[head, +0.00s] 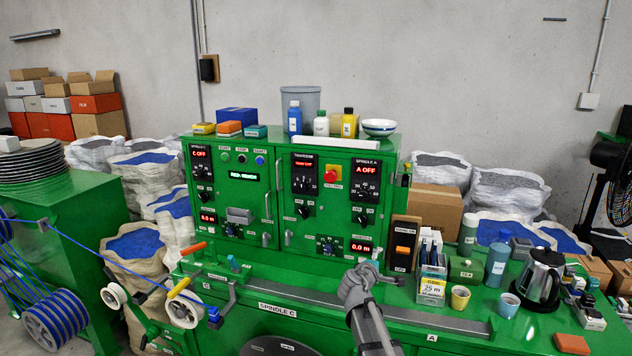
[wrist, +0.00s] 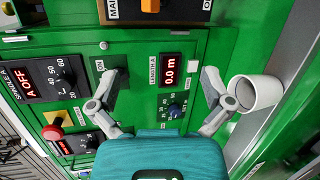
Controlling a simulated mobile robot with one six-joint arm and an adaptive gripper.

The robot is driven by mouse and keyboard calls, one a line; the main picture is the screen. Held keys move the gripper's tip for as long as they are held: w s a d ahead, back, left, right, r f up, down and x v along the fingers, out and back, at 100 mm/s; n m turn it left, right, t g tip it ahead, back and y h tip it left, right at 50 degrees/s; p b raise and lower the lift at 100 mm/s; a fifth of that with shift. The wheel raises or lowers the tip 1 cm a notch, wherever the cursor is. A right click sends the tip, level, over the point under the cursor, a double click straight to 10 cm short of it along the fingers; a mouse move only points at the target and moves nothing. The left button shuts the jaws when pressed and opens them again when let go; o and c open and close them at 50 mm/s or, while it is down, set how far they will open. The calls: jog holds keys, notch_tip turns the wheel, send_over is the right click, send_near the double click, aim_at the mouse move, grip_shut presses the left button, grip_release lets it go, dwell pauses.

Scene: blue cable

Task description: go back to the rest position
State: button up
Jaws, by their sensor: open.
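My gripper (head: 372,270) is in front of the right half of the green control cabinet (head: 270,215), above the front ledge. In the wrist view my gripper (wrist: 162,92) has its two fingers spread apart with nothing between them. The SPINDLE A display (head: 366,170) reads A OFF.
A switch box (head: 403,245), a card box (head: 432,288), cups and a kettle (head: 540,278) crowd the bench to the right. A blue cable (head: 100,250) runs at the left past guide rollers (head: 184,308). A white cup-like thing (wrist: 255,92) is beside the right finger in the wrist view.

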jog(key=s+d+f+m+g+y, duration=0.1)
jog(key=s+d+f+m+g, duration=0.1)
jog(key=s+f+m+g, duration=0.4)
jog(key=s+d+f+m+g+y, duration=0.1)
jog(key=s+d+f+m+g, duration=0.15)
jog(key=s+f, duration=0.45)
jog(key=s+a+f+m+g+y, duration=0.1)
jog(key=s+a+m+g+y, duration=0.1)
jog(key=s, duration=0.5)
jog(key=s+a+f+m+g+y+b, duration=0.1)
jog(key=s+a+y, duration=0.3)
jog(key=s, duration=0.4)
jog(key=shift+a+f+m+g, duration=0.3)
jog(key=shift+a+m+g, duration=0.2)
jog(key=shift+m+g, duration=0.3)
